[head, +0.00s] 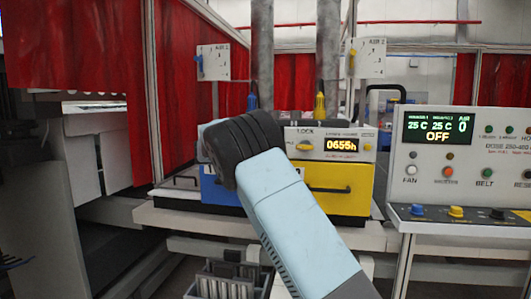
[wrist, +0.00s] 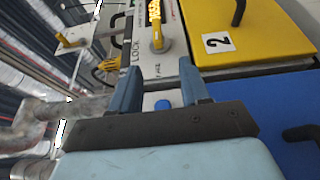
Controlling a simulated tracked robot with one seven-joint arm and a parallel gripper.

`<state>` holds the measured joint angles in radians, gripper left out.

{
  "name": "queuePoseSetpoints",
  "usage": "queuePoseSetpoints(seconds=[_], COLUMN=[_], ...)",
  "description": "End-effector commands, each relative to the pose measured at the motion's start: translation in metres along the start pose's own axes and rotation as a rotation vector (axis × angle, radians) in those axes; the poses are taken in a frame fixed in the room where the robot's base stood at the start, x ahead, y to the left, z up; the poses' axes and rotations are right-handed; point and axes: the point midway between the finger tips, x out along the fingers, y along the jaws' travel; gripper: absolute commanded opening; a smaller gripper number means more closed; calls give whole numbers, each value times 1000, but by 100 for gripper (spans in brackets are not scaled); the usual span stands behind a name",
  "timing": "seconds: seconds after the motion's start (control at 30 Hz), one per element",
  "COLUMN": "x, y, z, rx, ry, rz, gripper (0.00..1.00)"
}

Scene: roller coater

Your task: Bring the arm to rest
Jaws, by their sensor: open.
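My arm (head: 288,215) reaches up from the bottom of the head view, bent at a dark joint, in front of a yellow unit and a blue unit. My gripper is hidden behind it there. In the wrist view my gripper (wrist: 161,67) is open, with nothing between its two blue-grey fingers. The fingers point toward the grey LOCK panel (wrist: 136,22) with a yellow knob (wrist: 156,38). I cannot tell whether they touch it.
The yellow unit (head: 350,202) and the blue unit (head: 218,192) stand side by side on a bench. A control panel (head: 468,157) reading OFF is at right. Grey pipes (head: 327,60) rise behind. Red curtains (head: 190,80) hang at the back.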

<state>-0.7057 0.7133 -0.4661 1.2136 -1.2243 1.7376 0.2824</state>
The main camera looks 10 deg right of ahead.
Motion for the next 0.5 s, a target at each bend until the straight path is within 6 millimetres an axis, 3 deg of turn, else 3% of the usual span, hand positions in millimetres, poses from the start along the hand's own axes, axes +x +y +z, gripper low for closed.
queuePoseSetpoints(seconds=[0.17,0.5], x=[17,108], y=[3,2], z=[8,71], rx=[-12,-71], ry=[-6,-19], rz=[-50,-383], gripper=[46,46])
